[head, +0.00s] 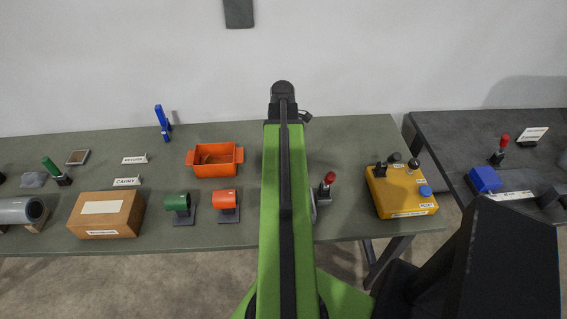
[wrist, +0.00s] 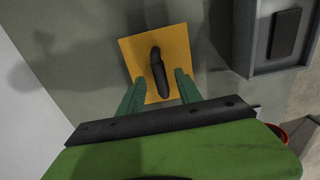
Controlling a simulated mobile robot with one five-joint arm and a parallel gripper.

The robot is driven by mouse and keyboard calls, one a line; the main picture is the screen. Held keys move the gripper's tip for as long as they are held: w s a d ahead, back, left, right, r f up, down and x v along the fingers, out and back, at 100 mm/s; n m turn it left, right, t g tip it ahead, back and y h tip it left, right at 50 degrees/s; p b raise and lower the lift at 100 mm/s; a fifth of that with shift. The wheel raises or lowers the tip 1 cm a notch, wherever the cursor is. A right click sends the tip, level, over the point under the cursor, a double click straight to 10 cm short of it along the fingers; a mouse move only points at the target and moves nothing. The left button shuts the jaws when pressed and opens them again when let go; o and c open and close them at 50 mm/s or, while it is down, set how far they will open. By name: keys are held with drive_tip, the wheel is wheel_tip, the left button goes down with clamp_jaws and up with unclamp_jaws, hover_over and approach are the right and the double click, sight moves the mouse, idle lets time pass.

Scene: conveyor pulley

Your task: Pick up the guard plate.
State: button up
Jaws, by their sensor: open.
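The guard plate, a flat yellow-orange square (wrist: 178,40) with a dark upright handle (wrist: 158,70), lies on the grey-green tabletop in the wrist view. My gripper (wrist: 160,78) has two green fingers spread apart, one on each side of the handle's near end, over the plate's near part. The fingers look empty, and I cannot tell whether they touch the handle. In the head view the plate does not show; my green arm covers the middle of the table there.
The table (head: 340,140) also bears an orange bin (head: 215,170), a brown box (head: 105,220), green (head: 178,202) and orange-red (head: 225,200) rollers on stands, a red-knobbed lever (head: 327,185) and a yellow control box (head: 400,200). In the wrist view a grey housing (wrist: 245,35) stands right of the plate.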

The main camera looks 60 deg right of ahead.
wheel_tip(320, 180, down, 3)
drive_tip(key=shift+f+b, duration=0.2)
drive_tip(key=shift+b, duration=0.8)
drive_tip(key=shift+r, duration=0.2)
drive_tip(key=shift+c, duration=0.4)
clamp_jaws()
